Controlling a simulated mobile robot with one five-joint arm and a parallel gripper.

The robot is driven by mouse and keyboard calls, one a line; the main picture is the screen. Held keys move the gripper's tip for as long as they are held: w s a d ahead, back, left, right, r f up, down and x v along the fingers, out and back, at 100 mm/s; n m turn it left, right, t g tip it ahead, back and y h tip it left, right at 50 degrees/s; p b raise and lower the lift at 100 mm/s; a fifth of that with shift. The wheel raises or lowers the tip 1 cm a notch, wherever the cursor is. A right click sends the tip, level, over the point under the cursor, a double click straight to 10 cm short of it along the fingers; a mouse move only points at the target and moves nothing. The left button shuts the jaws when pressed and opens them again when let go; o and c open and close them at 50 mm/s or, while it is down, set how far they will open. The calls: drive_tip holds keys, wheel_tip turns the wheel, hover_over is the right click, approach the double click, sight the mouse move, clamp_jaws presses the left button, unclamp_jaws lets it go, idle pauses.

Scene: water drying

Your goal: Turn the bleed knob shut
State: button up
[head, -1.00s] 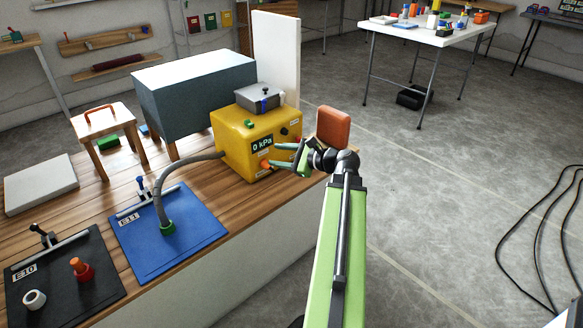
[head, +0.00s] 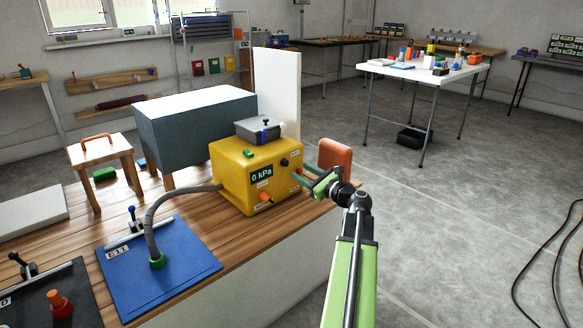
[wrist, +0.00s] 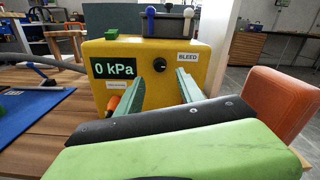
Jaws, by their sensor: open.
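The yellow pump box (head: 229,183) stands on the wooden bench with its display reading 0 kPa. The black bleed knob (head: 284,162) is on its front face; in the wrist view the knob (wrist: 160,74) sits left of a BLEED label (wrist: 187,57). My gripper (head: 296,178) is open and empty in front of the box's right part. In the wrist view the open fingers (wrist: 161,77) point at the face, one on each side of the knob in the picture. I see no contact with it.
An orange knob (head: 265,198) is lower on the box face. A red-orange block (head: 335,153) stands close right of my gripper. A grey hose (head: 153,222) runs from the box to a blue mat (head: 190,274).

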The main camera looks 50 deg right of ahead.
sight(287, 164)
drive_tip(key=w, duration=0.6)
drive_tip(key=shift+w+d, duration=0.25)
drive_tip(key=shift+w, duration=0.05)
clamp_jaws()
